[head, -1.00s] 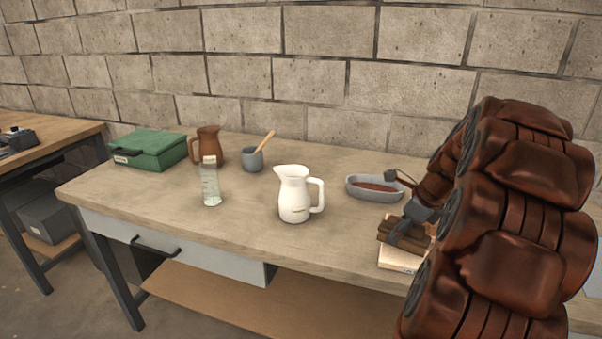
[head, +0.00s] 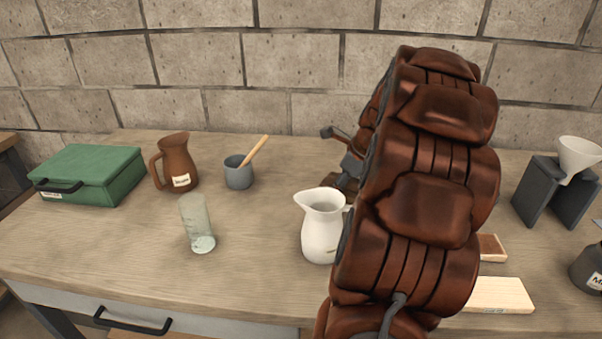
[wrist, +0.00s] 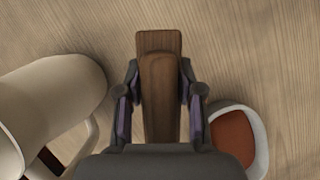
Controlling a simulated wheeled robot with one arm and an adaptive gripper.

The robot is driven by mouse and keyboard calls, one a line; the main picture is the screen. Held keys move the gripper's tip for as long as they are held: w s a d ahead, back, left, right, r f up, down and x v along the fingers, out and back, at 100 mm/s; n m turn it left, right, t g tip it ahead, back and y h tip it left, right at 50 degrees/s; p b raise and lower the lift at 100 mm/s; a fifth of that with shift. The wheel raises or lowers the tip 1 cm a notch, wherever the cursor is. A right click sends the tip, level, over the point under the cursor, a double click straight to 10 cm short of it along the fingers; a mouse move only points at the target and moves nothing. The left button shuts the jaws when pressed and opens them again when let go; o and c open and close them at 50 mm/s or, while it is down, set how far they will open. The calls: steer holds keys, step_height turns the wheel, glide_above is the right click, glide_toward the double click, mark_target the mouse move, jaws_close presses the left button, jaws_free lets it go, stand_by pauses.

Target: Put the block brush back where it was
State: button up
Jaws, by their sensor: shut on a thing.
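My gripper (wrist: 160,92) is shut on the block brush (wrist: 158,45), a dark brown wooden block gripped between the two fingers in the wrist view. The bench top shows beneath it. In the head view my gripper (head: 347,170) is mostly behind my arm, behind the white pitcher (head: 322,238); the brush's dark end (head: 334,182) shows just left of it. The brush's underside is hidden. In the wrist view the white pitcher (wrist: 50,95) is left of the brush and a pale dish with a reddish-brown inside (wrist: 232,140) is right.
A pale wooden block (head: 498,296) and a red-topped piece (head: 491,247) lie right of my arm. A brown jug (head: 174,163), grey cup (head: 238,174), clear glass (head: 197,224) and green case (head: 88,174) stand left. A funnel stand (head: 555,190) is far right. Bare bench lies around the cup.

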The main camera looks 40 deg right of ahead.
steer(key=p, duration=0.3)
glide_above(306, 181)
steer(key=s, duration=0.1)
steer(key=shift+s+d+f, duration=0.1)
steer(key=shift+d+f, duration=0.05)
steer(key=shift+f, duration=2.3)
steer(key=o, duration=1.1)
steer(key=shift+f, duration=0.15)
steer(key=shift+s+d+r, duration=0.1)
steer(key=shift+r, duration=0.35)
steer(key=b+v, duration=0.1)
steer(key=v, duration=1)
steer(key=shift+s+r+b, duration=0.1)
steer(key=shift+r+b, duration=0.1)
steer(key=shift+b, duration=0.1)
